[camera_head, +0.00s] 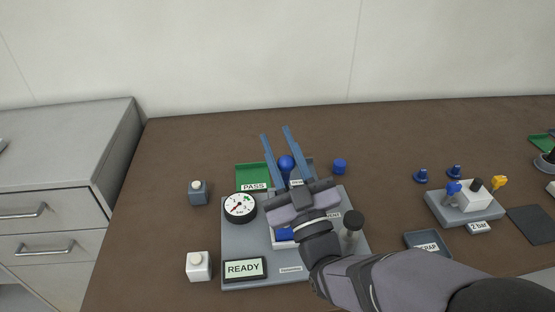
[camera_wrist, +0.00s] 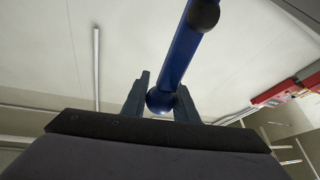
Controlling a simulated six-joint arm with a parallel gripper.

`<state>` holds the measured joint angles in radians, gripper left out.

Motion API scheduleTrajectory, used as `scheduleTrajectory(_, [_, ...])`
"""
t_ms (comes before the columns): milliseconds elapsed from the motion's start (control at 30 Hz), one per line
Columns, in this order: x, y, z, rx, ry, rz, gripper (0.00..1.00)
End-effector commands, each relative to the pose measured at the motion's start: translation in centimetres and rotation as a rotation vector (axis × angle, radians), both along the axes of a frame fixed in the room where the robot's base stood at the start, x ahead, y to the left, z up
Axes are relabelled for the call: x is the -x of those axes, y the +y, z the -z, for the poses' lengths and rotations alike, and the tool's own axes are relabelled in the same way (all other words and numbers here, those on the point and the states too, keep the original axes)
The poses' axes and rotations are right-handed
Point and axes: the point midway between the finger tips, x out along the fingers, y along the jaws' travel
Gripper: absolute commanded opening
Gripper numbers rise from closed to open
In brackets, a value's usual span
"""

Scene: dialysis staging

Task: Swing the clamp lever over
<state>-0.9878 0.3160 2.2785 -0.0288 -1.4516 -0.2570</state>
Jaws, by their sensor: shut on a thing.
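The clamp lever shows in the wrist view as a blue bar (camera_wrist: 183,48) with a dark end and a round blue knob (camera_wrist: 160,102). My gripper (camera_wrist: 163,82) has one finger on each side of the knob and is shut on it. In the head view my gripper (camera_head: 274,132) is over the grey test fixture (camera_head: 232,215), with the blue knob (camera_head: 286,162) between its fingers. My gripper and arm hide most of the lever and the middle of the fixture. A white and blue part (camera_head: 285,236) shows partly beneath my gripper.
A round gauge (camera_head: 240,207) and a READY display (camera_head: 245,268) are on the fixture's left. A green PASS tray (camera_head: 252,175) is behind it. A grey post (camera_head: 351,228) and a SCRAP tray (camera_head: 428,242) are to the right. Open table lies behind.

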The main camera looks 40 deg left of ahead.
Motion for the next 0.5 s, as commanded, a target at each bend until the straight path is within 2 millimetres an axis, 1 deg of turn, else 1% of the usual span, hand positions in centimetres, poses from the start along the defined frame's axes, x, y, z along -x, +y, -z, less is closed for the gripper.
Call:
scheduleTrajectory(33, [0.4, -0.3, 1.2, -0.019, -0.02, -0.001, 0.0])
scheduleTrajectory(500, [3.0, -3.0, 2.2, -0.195, -0.194, 0.0, 0.0])
